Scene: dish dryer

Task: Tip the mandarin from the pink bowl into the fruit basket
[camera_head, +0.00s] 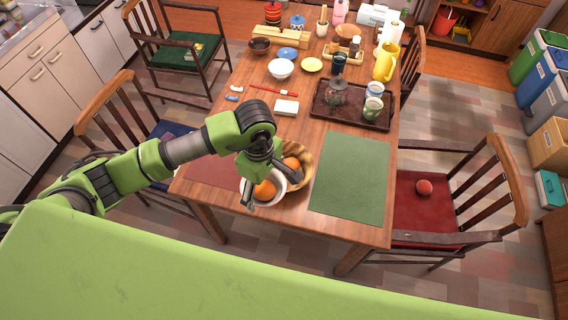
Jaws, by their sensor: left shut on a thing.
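A pale bowl (270,202), which looks whitish here and appears to be the pink bowl, is at the near end of the table with an orange mandarin (264,190) inside. My left gripper (268,186) comes down over it from the left and is shut on the bowl, hiding part of its rim. The light-brown fruit basket (307,165) is right behind and to the right of the bowl, partly hidden by the gripper. Another orange fruit (291,163) shows in the basket. I cannot tell whether the bowl is lifted. My right gripper is not in view.
A green placemat (350,176) lies bare to the right of the basket. Behind it, a dark tray (350,118) holds cups and glassware. A small white box (287,107), a white bowl (281,69) and a yellow pitcher (386,62) stand farther back. Chairs surround the table.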

